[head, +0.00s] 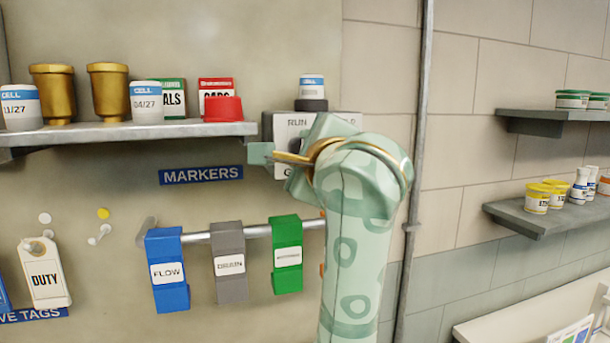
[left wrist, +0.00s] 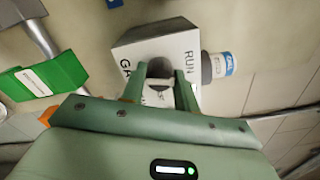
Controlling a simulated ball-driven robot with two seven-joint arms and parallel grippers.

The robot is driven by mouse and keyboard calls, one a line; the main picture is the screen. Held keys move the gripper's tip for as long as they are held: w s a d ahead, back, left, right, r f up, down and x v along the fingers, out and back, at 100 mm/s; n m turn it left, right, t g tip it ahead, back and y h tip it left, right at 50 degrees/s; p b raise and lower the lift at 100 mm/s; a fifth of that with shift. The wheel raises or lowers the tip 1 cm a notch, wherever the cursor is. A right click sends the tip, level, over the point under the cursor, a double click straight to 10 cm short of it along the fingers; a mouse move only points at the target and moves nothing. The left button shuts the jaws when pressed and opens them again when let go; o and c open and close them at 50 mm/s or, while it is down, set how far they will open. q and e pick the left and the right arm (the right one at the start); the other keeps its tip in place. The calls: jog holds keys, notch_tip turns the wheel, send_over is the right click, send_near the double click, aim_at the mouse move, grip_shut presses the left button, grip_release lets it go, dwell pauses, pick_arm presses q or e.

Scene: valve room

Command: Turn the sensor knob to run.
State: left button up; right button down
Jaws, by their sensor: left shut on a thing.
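The sensor box (head: 290,125) is a grey and white box on the wall, partly hidden behind my left arm in the head view. Its face shows RUN at upper left and part of another word at upper right. In the left wrist view the white box face (left wrist: 188,48) lies straight ahead, with RUN beside one finger. Which mark the knob points to is hidden. My right gripper is out of view.
A cell (head: 312,86) stands in a dark holder on top of the box. A shelf (head: 130,132) with cups, cells and cartons is at left. A rail (head: 200,237) with blue, grey and green markers hangs below. A vertical pipe (head: 415,150) runs close to the right.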

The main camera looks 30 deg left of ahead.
pick_arm(q)
jog(key=shift+n+b, duration=1.4)
jog(key=shift+n, duration=0.1)
jog(key=o, duration=1)
jog(key=shift+c, duration=0.2)
jog(key=p+v, duration=0.1)
jog(key=v, duration=1.5)
